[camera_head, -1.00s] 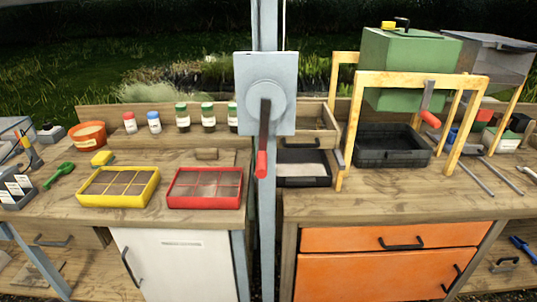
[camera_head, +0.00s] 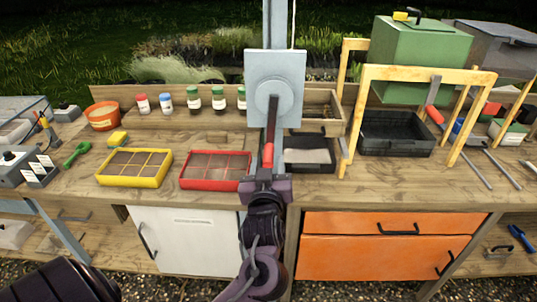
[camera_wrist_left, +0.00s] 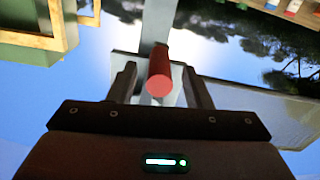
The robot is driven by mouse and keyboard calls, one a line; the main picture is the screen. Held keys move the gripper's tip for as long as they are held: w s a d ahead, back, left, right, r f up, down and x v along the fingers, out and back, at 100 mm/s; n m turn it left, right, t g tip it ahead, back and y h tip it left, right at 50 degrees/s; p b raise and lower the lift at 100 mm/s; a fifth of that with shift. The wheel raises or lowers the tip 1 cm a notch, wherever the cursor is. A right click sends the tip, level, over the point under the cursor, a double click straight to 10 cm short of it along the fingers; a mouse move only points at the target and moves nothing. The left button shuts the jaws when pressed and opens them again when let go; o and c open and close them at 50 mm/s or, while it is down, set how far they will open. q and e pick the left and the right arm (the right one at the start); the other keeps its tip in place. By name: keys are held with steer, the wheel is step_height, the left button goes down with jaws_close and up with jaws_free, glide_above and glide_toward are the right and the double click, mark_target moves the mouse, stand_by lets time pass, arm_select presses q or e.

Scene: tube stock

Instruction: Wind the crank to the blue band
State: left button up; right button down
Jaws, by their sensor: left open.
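The crank is mounted on a pale grey plate (camera_head: 289,66) on the grey post, with a round hub (camera_head: 275,99). Its dark arm (camera_head: 271,122) hangs almost straight down to a red handle (camera_head: 267,153). My left gripper (camera_head: 267,168) is at the handle's lower end, its jaws open on both sides of it. In the left wrist view the red handle (camera_wrist_left: 159,78) points at the camera between the two open fingers (camera_wrist_left: 160,90), with gaps on both sides. I cannot make out a blue band. My right gripper is out of view.
A red tray (camera_head: 214,184) and a yellow tray (camera_head: 134,182) lie on the bench left of the gripper.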

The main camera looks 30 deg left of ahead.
arm_select(q)
steer(key=shift+x, duration=1.3)
jaws_close()
